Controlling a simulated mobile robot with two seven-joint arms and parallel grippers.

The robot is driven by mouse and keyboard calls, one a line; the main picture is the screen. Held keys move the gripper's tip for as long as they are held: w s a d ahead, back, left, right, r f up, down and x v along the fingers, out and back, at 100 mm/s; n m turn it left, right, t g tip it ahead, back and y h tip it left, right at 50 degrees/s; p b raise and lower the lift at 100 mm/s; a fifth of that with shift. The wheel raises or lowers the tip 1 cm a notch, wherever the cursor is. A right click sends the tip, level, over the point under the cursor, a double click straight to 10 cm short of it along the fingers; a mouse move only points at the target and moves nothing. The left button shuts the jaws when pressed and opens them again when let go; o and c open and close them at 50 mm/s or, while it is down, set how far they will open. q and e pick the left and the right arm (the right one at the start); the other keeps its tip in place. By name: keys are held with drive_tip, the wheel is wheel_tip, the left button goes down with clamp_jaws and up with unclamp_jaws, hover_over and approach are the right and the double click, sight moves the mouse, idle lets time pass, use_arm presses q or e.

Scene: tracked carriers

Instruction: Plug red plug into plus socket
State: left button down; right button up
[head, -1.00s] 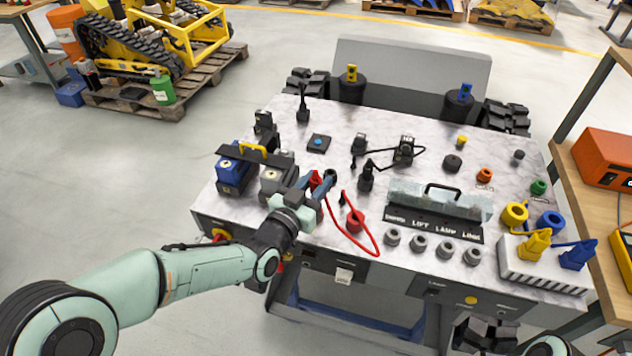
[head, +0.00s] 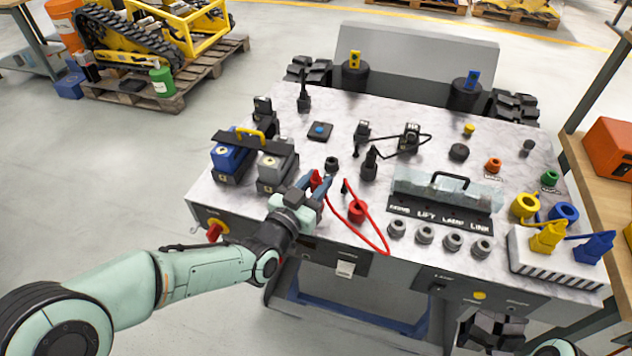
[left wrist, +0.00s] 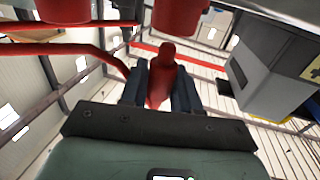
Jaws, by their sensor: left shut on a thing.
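The red plug (head: 316,180) is a small tapered red piece held between the dark fingers of my left gripper (head: 318,186), above the front left of the bench. In the left wrist view the plug (left wrist: 161,76) sits between both fingertips (left wrist: 160,88), which are shut on it. A red cable (head: 372,238) loops over the bench's front edge near a round red fitting (head: 357,211), right of the gripper. I cannot tell which fitting is the plus socket. My right gripper (head: 490,332) is partly in view at the bottom right; its jaws are unclear.
A blue battery (head: 229,158) and a grey battery (head: 276,169) stand just left of the gripper. A black plug (head: 370,165) stands behind the red fitting. A clear cover with a handle (head: 446,188) and several grey sockets (head: 424,234) lie to the right.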

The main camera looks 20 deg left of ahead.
use_arm(q)
drive_tip(key=shift+b, duration=0.75)
idle(1.5)
drive_tip(key=shift+f, duration=0.15)
drive_tip(key=shift+f+b, duration=0.3)
drive_tip(key=shift+b, duration=0.1)
drive_tip(key=shift+f+b, duration=0.55)
drive_tip(key=shift+b, duration=0.05)
drive_tip(key=shift+b, duration=0.5)
idle(0.9)
drive_tip(key=shift+f+b, duration=0.4)
drive_tip(key=shift+b, duration=0.1)
drive_tip(key=c, duration=0.7)
unclamp_jaws()
drive_tip(key=shift+c, duration=0.2)
